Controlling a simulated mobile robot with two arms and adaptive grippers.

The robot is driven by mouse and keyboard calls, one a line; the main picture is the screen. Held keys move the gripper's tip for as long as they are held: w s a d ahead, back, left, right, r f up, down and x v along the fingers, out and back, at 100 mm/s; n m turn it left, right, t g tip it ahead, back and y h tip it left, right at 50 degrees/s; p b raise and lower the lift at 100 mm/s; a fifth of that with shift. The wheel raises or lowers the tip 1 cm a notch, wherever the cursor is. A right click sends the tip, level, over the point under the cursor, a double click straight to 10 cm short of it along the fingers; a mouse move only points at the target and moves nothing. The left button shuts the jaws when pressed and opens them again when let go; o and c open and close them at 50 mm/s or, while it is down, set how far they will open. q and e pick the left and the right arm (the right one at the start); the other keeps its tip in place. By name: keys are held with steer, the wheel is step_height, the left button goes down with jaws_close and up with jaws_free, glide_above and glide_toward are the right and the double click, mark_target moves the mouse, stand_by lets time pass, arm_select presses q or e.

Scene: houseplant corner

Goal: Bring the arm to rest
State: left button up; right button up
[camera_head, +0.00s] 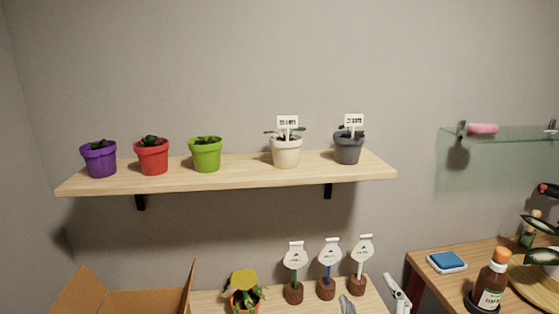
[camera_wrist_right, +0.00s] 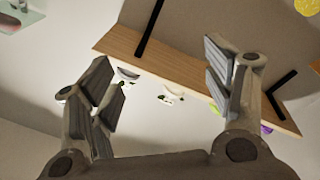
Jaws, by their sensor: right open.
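My right gripper (camera_head: 372,301) shows at the bottom edge of the head view, in front of the table's right end. Only parts of its fingers are visible there. In the right wrist view its two grey fingers (camera_wrist_right: 158,75) stand wide apart with nothing between them. The wrist view looks toward the wooden wall shelf (camera_wrist_right: 170,66) and its black brackets, seen beyond the fingers. In the head view the shelf (camera_head: 230,178) is well above the gripper. My left gripper is in neither view.
Purple (camera_head: 99,160), red (camera_head: 152,157), green (camera_head: 205,155), cream (camera_head: 285,152) and grey pots (camera_head: 348,149) stand on the shelf. Below are a cardboard box (camera_head: 145,303), a yellow-topped plant (camera_head: 243,290) and three label stakes (camera_head: 327,270). A brown bottle (camera_head: 491,283) stands right.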

steer(key=s+d+f+m+g+h, duration=0.25)
steer(key=s+f+g, duration=0.25)
steer(key=f, duration=0.3)
steer(key=s+d+f+m+g+h, duration=0.1)
steer(key=s+d+f+m+g, duration=0.3)
steer(key=f, duration=0.5)
steer(key=s+a+f+g+y, duration=0.15)
steer(key=s+f+g, duration=0.25)
steer(key=s, duration=0.4)
steer(key=s+a+f+g, duration=0.2)
steer(key=s+f+g, duration=0.15)
steer(key=s, duration=0.45)
step_height(320, 180, down, 27)
steer(key=s, duration=0.2)
steer(key=s+d+f+g, duration=0.2)
steer(key=s+d+f, duration=0.1)
steer(key=s+f, duration=1.2)
steer(key=shift+s+f+n, duration=0.25)
steer(key=shift+s+n, duration=0.2)
steer(key=shift+s, duration=0.1)
steer(key=shift+d, duration=0.1)
